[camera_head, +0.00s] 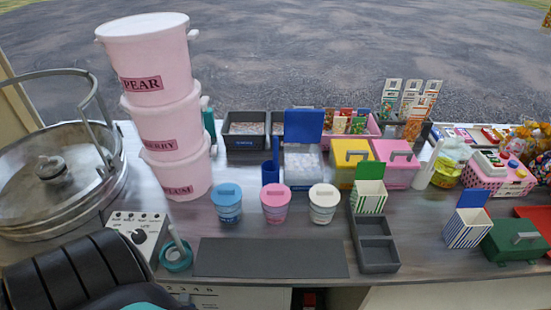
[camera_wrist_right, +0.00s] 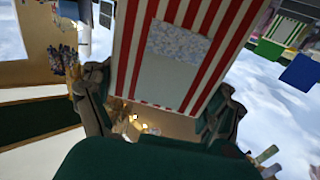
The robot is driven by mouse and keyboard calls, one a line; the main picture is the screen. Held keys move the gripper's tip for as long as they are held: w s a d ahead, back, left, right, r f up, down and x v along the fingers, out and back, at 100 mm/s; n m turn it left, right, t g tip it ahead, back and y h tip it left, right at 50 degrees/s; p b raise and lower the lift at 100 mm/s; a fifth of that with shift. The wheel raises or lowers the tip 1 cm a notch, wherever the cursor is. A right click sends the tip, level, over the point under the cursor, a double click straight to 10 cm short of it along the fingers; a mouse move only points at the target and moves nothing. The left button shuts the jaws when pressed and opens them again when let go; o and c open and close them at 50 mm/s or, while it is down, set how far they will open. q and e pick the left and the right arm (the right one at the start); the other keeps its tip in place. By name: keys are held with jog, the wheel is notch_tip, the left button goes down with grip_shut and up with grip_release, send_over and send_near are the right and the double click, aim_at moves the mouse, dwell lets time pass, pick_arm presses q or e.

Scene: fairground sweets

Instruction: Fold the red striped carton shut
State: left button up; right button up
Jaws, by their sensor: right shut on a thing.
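The red striped carton (camera_wrist_right: 192,52) fills the upper middle of the right wrist view. It has red and white stripes and a pale panel with a speckled upper part on the face towards the camera. My right gripper (camera_wrist_right: 158,98) is shut on it, with a dark finger along each side. The carton's far end runs out of the frame, so I cannot tell how its lid or flaps stand. I do not make out this carton or my right gripper in the head view. My left gripper is not in view.
On the counter stand a green striped carton (camera_head: 369,202) and a blue striped carton (camera_head: 467,235), both with raised lids. A dark divided tray (camera_head: 375,253), several lidded cups and stacked pink tubs (camera_head: 160,95) stand nearby. The grey mat (camera_head: 270,258) is bare.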

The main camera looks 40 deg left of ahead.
dwell(0.4)
jog(key=w+a+n+g+y, duration=0.2)
jog(key=w+a+n+y, duration=0.1)
jog(key=a, duration=0.4)
jog(key=w+a+r+n+g+y, duration=0.1)
jog(key=w+a+n+g+y, duration=0.1)
jog(key=a+n+y, duration=0.3)
jog(key=w+a+y, duration=0.1)
jog(key=a+y, duration=0.1)
jog(key=y, duration=0.1)
jog(key=shift+y, duration=0.3)
